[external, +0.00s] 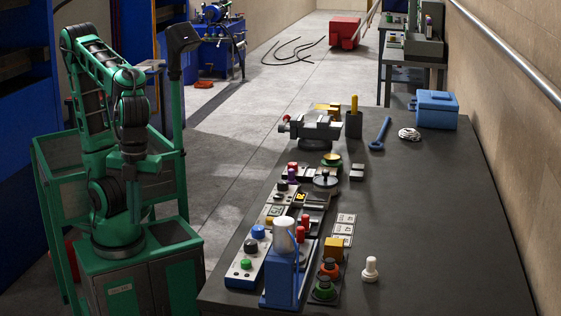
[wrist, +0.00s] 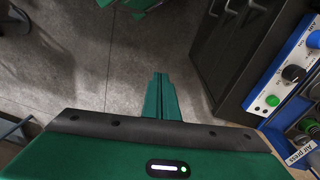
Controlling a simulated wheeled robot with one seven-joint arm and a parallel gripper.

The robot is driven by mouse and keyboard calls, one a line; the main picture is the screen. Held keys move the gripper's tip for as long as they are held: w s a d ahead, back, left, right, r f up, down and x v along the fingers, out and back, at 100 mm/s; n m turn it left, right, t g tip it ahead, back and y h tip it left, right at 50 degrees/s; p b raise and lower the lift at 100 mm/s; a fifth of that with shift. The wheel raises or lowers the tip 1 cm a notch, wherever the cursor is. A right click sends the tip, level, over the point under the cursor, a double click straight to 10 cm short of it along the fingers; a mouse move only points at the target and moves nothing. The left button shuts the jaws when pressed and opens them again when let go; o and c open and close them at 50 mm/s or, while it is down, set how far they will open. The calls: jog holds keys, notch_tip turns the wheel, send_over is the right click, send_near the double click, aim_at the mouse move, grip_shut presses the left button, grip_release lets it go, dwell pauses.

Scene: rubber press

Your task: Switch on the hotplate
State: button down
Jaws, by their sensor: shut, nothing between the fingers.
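My gripper (wrist: 158,90) shows in the wrist view as narrow green fingers, shut and empty above the grey floor. In the external view my arm stands folded left of the bench, apart from everything on it; the fingertips are hard to make out there. A low unit with a round dark plate (external: 325,180) sits mid-bench and looks like the hotplate. The panel at its left carries a black knob (external: 283,186), a purple knob (external: 292,174) and a red knob (external: 292,166). Their labels and the switch state are too small to read.
The dark workbench (external: 430,215) is clear on its right side. A blue press with a silver cylinder (external: 284,236) stands at the front. A panel with a green button (wrist: 272,100) lies near an "Air press" label (wrist: 303,157). A vise (external: 312,130) and blue box (external: 436,110) stand farther back.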

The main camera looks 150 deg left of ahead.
jog(key=w+a+r, duration=0.2)
jog(key=a, duration=0.5)
jog(key=w+a+r, duration=0.1)
jog(key=w+a, duration=0.2)
jog(key=a, duration=0.3)
notch_tip(320, 180, up, 4)
jog(key=m+t, duration=0.1)
jog(key=m, duration=0.1)
send_over(278, 197)
jog(key=s+a, duration=0.2)
jog(key=shift+s+f, duration=0.15)
jog(key=shift+f, duration=0.05)
jog(key=shift+f, duration=0.1)
jog(key=f, duration=0.4)
jog(key=w+d+f, duration=0.1)
jog(key=f, duration=0.8)
jog(key=shift+w+d+f, duration=0.2)
jog(key=shift+w+f, duration=0.05)
jog(key=shift+f, duration=0.05)
jog(key=shift+w+d+f, duration=0.1)
jog(key=shift+w+d, duration=0.05)
